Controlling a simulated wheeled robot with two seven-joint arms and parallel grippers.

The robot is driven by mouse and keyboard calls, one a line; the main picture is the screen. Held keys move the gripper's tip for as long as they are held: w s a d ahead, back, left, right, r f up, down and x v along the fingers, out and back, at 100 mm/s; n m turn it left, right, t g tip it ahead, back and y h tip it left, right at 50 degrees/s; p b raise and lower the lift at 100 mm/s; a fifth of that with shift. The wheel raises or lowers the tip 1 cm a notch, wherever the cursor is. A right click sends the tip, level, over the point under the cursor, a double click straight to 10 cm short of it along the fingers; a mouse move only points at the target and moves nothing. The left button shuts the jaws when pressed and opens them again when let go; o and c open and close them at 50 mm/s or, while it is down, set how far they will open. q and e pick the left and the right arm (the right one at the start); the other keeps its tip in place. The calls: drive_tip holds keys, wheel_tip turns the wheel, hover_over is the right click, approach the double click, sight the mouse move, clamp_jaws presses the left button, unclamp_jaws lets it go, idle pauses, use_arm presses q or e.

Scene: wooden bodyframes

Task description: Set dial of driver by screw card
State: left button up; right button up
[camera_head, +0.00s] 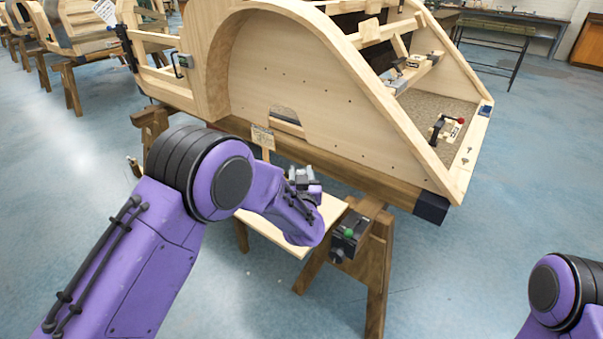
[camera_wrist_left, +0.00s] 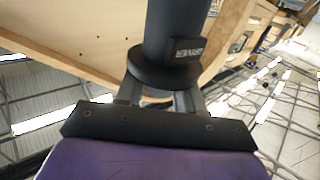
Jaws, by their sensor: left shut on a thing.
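My left gripper (camera_wrist_left: 160,95) is shut on the driver (camera_wrist_left: 178,35), a dark cylinder with a wide collar and a label reading "DRIVER". In the head view my left gripper (camera_head: 303,180) is over a pale wooden shelf (camera_head: 285,238) beside the wooden bodyframe; my wrist hides most of what it holds. The driver's dial cannot be made out in either view. A small lettered card (camera_head: 262,137) stands upright on a wooden post behind my left wrist. Its text is too small to read, so I cannot tell if it is the screw card. My right gripper is out of view.
The large wooden bodyframe (camera_head: 300,75) rests on sawhorses. A dark box with a green knob (camera_head: 347,236) is on the near sawhorse (camera_head: 375,265). A red-knobbed clamp (camera_head: 441,128) lies inside the frame's right end.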

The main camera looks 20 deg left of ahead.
use_arm(q)
drive_tip(key=shift+n+g+y, duration=0.6)
drive_tip(key=shift+n+y, duration=0.3)
drive_tip(key=shift+y, duration=0.4)
drive_tip(key=o, duration=0.9)
drive_tip(key=shift+o, duration=0.2)
